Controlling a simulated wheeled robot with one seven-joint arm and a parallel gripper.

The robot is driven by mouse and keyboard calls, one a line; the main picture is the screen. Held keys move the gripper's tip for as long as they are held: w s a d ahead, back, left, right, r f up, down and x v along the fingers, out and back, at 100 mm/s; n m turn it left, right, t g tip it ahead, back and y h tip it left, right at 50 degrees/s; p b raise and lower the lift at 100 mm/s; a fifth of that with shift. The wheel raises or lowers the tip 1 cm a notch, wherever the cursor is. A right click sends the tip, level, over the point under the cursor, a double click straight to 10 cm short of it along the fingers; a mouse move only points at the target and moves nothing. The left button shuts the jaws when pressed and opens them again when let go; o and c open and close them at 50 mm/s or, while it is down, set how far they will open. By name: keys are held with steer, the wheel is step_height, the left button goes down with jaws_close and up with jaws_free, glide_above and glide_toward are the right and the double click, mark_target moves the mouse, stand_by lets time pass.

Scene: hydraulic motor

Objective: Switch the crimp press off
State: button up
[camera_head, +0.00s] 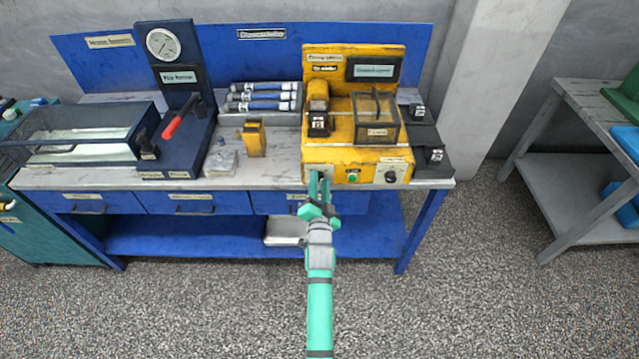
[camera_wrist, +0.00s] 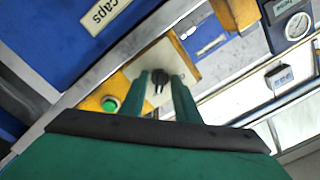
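The yellow crimp press (camera_head: 345,158) stands on the right part of the workbench. Its front panel shows a green button (camera_head: 352,178) in the middle and a black knob (camera_head: 391,176) on a light plate at the right. My gripper (camera_head: 319,182) is at the panel's left end and hides part of it. The green button also shows in the wrist view (camera_wrist: 110,104), left of the fingers.
The bench (camera_head: 270,178) holds a dark blue press with a gauge (camera_head: 165,44) and red-handled lever, a mesh tray (camera_head: 80,140), a small yellow block (camera_head: 254,138) and a hose rack (camera_head: 262,98). Blue drawers (camera_head: 194,203) lie below. A grey table (camera_head: 570,165) stands right. The floor in front is clear.

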jaws_close()
steer(key=c, duration=0.7)
jaws_free()
steer(key=shift+n, duration=0.4)
steer(key=n, duration=0.2)
steer(key=shift+n, duration=0.4)
steer(key=n, duration=0.3)
steer(key=shift+n, duration=0.4)
steer(key=n, duration=1)
steer(key=shift+n, duration=0.4)
